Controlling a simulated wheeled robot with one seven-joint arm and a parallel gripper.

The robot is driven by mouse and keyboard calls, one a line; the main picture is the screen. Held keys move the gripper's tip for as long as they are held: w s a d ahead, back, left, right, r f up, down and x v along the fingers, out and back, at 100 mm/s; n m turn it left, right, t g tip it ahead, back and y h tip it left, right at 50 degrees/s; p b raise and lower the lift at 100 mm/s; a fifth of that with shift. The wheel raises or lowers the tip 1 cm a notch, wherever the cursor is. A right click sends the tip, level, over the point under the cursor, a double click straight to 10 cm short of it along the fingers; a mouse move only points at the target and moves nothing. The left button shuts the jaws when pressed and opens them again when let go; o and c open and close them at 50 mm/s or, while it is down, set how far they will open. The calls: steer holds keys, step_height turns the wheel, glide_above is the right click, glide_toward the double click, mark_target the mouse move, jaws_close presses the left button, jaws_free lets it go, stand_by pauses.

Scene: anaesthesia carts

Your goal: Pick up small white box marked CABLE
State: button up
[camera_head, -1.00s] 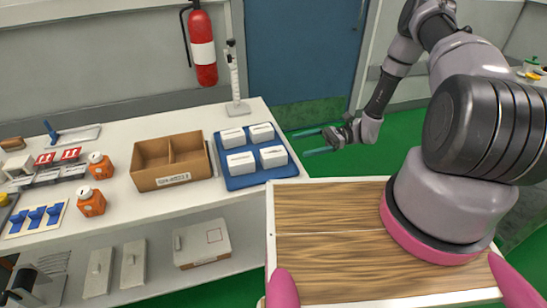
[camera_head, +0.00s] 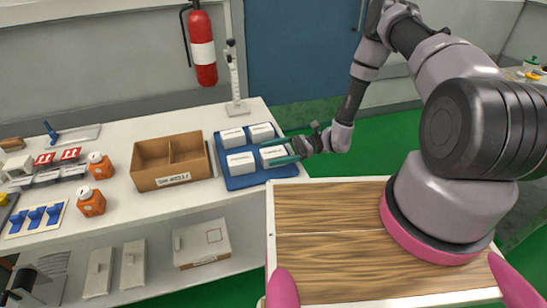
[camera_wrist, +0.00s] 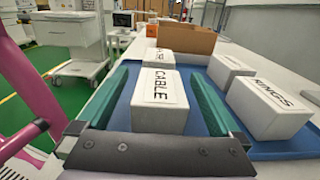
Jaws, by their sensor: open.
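The small white box marked CABLE (camera_wrist: 158,112) stands on the blue tray (camera_head: 238,182), between the two green fingers of my gripper (camera_wrist: 160,72) in the wrist view. The fingers are apart, with a narrow space showing on either side of the box. In the head view, my gripper (camera_head: 267,154) reaches in from the right, with its fingers along the sides of the front right box (camera_head: 273,152). The box still rests on the tray.
A white box marked RINGS (camera_wrist: 268,107) stands just right of my gripper in the wrist view. Two more white boxes (camera_head: 240,162) (camera_head: 232,136) share the tray. A cardboard bin (camera_head: 157,182) stands left of the tray, and a white stand (camera_head: 237,107) behind it.

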steer(key=c, duration=1.5)
steer(key=shift+c, duration=0.2)
